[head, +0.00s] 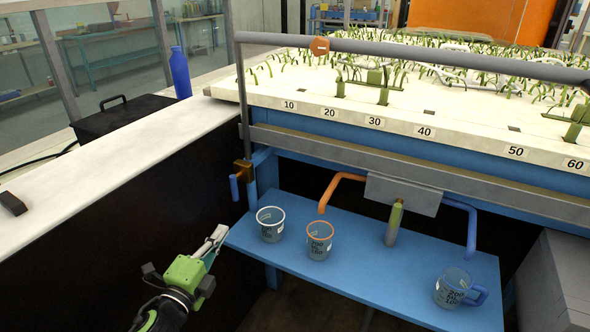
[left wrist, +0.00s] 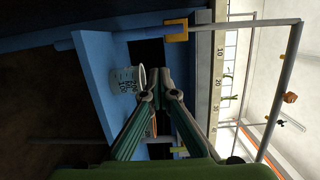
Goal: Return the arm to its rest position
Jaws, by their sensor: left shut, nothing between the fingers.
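My left gripper (head: 220,233) is in the lower left of the head view, beside the left end of the blue shelf (head: 350,262). Its fingers are together with nothing between them. In the left wrist view the shut fingers (left wrist: 160,82) point towards the shelf and flume. A white-rimmed cup (head: 271,226) stands on the shelf to the right of the gripper, apart from it in the head view; it also shows in the left wrist view (left wrist: 124,82). My right gripper is not in view.
An orange-rimmed cup (head: 319,241) and a blue-rimmed cup (head: 452,287) stand farther right on the shelf, below the orange pipe (head: 338,184) and blue pipe (head: 470,222). A pale counter (head: 110,152) bounds the left side. Grey rails run along the flume's front.

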